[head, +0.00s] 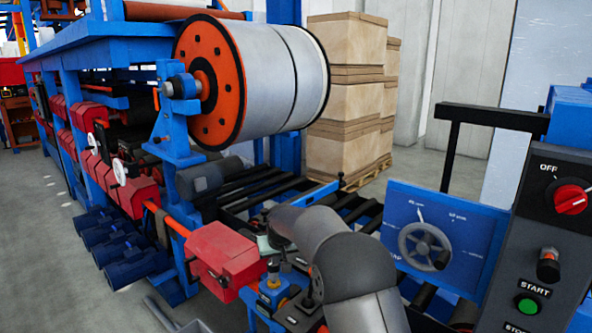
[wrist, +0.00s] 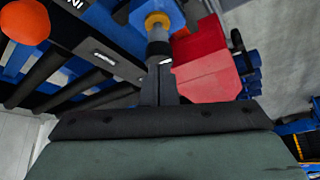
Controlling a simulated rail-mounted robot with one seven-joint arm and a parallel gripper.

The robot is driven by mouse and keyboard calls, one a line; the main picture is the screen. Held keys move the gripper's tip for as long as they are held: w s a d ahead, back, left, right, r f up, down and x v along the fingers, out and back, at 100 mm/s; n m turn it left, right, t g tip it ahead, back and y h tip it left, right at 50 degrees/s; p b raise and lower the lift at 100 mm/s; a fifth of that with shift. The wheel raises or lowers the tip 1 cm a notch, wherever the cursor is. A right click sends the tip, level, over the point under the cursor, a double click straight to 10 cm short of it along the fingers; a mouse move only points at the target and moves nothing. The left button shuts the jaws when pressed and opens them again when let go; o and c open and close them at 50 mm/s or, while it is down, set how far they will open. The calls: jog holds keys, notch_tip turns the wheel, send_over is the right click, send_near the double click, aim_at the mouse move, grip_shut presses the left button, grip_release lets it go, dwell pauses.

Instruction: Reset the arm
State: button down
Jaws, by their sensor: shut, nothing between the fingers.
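My grey arm reaches in from the bottom of the head view and bends over the machine's near end. In the wrist view my gripper's dark fingers (wrist: 159,62) are closed together and hold nothing. Their tips appear close to a grey stem with a yellow ring (wrist: 157,20) on a blue part; I cannot tell whether they touch it. The red box also shows in the wrist view (wrist: 205,65), right of the fingers.
A control panel with a red OFF knob (head: 571,200) and green START button (head: 528,305) stands at right. A handwheel (head: 425,246) on a blue plate is beside my arm. A large roll (head: 265,75) hangs above. Cartons (head: 345,100) stand behind the rollers.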

jog(key=shift+r, duration=0.9)
jog(key=s+d+r+m+g, duration=0.1)
jog(key=s+d+r, duration=0.4)
jog(key=s+d, duration=0.4)
jog(key=s+d+f+m+g, duration=0.1)
jog(key=s+d, duration=0.3)
jog(key=s, duration=0.8)
jog(key=s+d+f+g+h, duration=0.1)
jog(key=s+d, duration=0.2)
jog(key=s, duration=1)
jog(key=s+d+f+m+g, duration=0.1)
jog(key=s+d, duration=0.3)
jog(key=s, duration=0.8)
jog(key=shift+s+d+f+m+g+h, duration=0.15)
jog(key=shift+s+d+m+g+h, duration=0.15)
jog(key=shift+g+h, duration=0.15)
